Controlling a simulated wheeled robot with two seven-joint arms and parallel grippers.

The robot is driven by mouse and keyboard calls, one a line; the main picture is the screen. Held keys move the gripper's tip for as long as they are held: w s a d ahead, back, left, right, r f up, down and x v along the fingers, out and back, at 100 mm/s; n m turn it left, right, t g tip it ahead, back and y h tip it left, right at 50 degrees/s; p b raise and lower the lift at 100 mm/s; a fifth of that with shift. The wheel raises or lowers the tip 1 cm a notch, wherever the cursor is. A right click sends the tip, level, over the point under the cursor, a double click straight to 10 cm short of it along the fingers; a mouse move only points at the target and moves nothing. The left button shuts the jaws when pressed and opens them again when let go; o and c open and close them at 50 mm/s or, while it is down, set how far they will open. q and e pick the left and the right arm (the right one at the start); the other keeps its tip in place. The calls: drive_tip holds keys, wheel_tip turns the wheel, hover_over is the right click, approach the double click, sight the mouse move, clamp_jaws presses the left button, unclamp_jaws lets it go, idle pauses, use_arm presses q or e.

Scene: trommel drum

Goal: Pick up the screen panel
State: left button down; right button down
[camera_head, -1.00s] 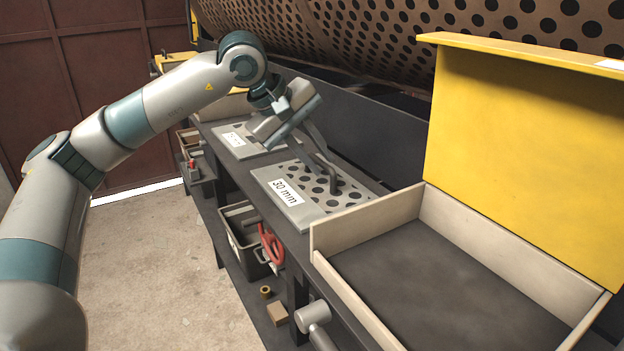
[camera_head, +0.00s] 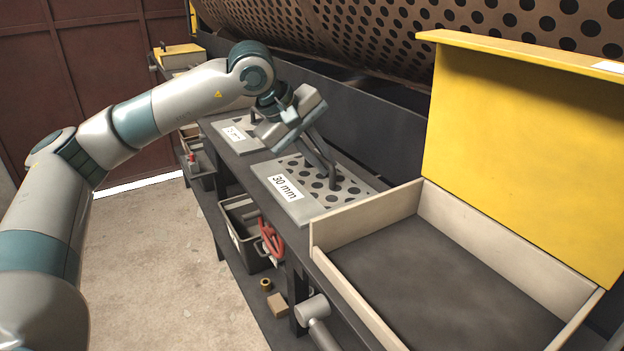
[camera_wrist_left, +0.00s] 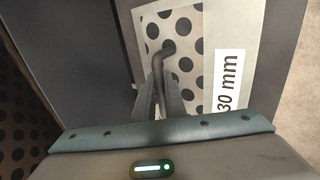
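The screen panel labelled 30 mm (camera_head: 314,190) is a light grey plate with dark round holes and a dark bent handle (camera_head: 333,184). It lies on the dark bench. My left gripper (camera_head: 324,163) is over the panel, its fingers pointing down at the handle. In the left wrist view the narrow fingers (camera_wrist_left: 162,92) lie either side of the handle (camera_wrist_left: 170,62), close to it. Whether they press on it cannot be told. The panel (camera_wrist_left: 200,25) and its label also show there. My right gripper is not in view.
A second panel (camera_head: 240,146) with a label lies farther along the bench. An open shallow tray (camera_head: 365,226) and an upright yellow panel (camera_head: 530,150) stand at the right. The perforated drum (camera_head: 400,30) runs behind. A bin (camera_head: 238,222) sits below the bench.

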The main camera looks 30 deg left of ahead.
use_arm(q)
drive_tip(key=shift+r, duration=0.15)
drive_tip(key=shift+r+b, duration=0.35)
drive_tip(key=shift+r, duration=0.2)
wheel_tip(320, 180, up, 9)
drive_tip(key=shift+f+b, duration=0.1)
drive_tip(key=shift+b, duration=1.1)
drive_tip(key=shift+d+f, duration=0.1)
drive_tip(key=shift+f, duration=0.05)
